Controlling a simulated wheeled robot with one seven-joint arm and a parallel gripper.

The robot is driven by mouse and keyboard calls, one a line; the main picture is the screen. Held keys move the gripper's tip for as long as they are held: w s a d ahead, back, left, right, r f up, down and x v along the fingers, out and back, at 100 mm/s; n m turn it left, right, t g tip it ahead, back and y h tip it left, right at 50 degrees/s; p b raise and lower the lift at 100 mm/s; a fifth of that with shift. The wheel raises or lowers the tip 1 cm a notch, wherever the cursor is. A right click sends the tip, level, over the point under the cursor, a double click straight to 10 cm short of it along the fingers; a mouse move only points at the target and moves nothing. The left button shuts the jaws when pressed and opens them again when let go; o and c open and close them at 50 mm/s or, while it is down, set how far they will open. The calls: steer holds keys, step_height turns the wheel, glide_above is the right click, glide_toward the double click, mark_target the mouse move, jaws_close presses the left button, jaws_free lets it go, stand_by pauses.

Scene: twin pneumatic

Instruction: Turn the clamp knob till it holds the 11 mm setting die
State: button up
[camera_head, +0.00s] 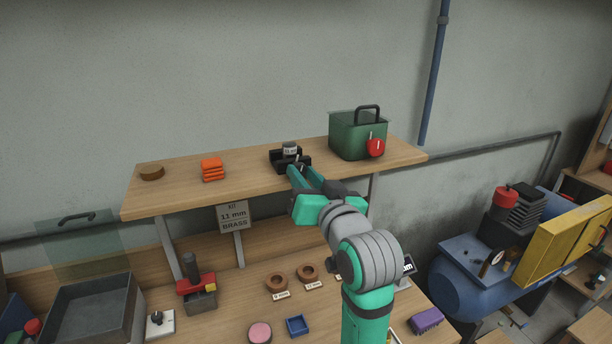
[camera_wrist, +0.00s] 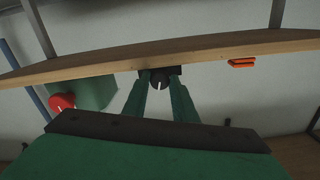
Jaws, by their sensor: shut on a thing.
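The clamp (camera_head: 278,158) is a small black block on the upper wooden shelf. A grey cylinder with a pale label, the setting die (camera_head: 290,148), stands upright in it; its label is too small to read surely. My gripper (camera_head: 299,170) reaches up to the clamp's front. In the wrist view my gripper (camera_wrist: 160,88) has its two green fingers shut on the round dark clamp knob (camera_wrist: 160,77), which has a pale slot mark pointing down. The die is hidden in the wrist view, and whether the clamp jaws touch it cannot be told.
A green box (camera_head: 345,142) with a black handle and red knob (camera_head: 375,147) stands right of the clamp. A sign (camera_head: 233,216) reading 11 mm brass hangs below the shelf edge.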

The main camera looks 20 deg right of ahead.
steer(key=o, duration=1)
steer(key=shift+s, duration=0.15)
steer(key=shift+o, duration=0.2)
steer(key=s, duration=1.1)
steer(key=shift+d, duration=0.3)
steer(key=shift+w, duration=0.1)
